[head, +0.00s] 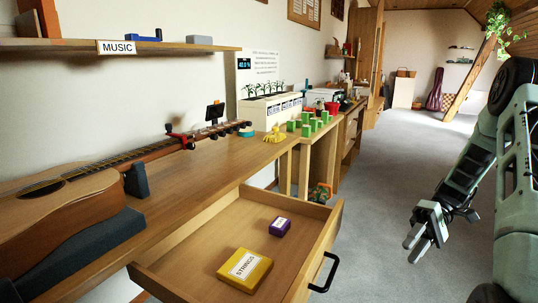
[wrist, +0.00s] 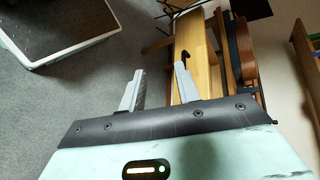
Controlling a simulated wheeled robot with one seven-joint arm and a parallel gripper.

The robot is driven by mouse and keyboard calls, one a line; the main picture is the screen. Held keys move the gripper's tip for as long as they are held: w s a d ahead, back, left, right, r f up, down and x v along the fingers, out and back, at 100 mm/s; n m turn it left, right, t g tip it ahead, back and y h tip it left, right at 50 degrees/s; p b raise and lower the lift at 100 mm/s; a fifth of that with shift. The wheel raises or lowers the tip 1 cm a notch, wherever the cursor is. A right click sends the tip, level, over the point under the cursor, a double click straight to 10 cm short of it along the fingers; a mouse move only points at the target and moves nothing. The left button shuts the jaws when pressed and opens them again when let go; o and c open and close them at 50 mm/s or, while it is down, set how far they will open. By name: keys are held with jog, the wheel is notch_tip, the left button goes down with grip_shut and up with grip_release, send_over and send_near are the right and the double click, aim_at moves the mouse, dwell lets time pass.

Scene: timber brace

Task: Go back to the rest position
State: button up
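My gripper (head: 416,240) hangs over the grey floor to the right of the open drawer in the head view. Its two fingers are apart with nothing between them. In the wrist view the gripper (wrist: 158,85) also shows its two fingers spread and empty. My arm stands at the right edge of the head view, folded downward.
The open drawer (head: 190,243) holds a yellow box marked STRINGS (head: 245,270) and a small purple box (head: 280,227). A guitar (head: 65,215) lies on the wooden bench (head: 205,165). Green blocks (head: 307,128) stand farther back. The carpeted floor (head: 385,160) is clear.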

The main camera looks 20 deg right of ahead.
jog(key=w+a+r+n+g+h, duration=0.1)
jog(key=a+h, duration=0.2)
jog(key=a, duration=0.4)
jog(key=w+a+r+n+g+h, duration=0.1)
jog(key=a+r+n+h, duration=0.1)
jog(key=a, duration=0.6)
jog(key=w+a+r+n+g+h, duration=0.1)
jog(key=a+h, duration=0.3)
jog(key=a, duration=0.3)
jog(key=shift+w+a+r, duration=0.2)
jog(key=shift+w+r, duration=0.05)
jog(key=shift+w, duration=0.05)
jog(key=s+a+r+n+t+h, duration=0.1)
jog(key=s+a+n+t+h, duration=0.15)
jog(key=s+a, duration=0.45)
jog(key=s+a+r+n+t+h, duration=0.1)
jog(key=s+a+r+n+t, duration=0.3)
jog(key=a, duration=0.6)
notch_tip(320, 180, up, 22)
jog(key=s+m+g+p, duration=0.1)
jog(key=p, duration=2.3)
jog(key=shift+d, duration=0.25)
jog(key=shift+m, duration=0.25)
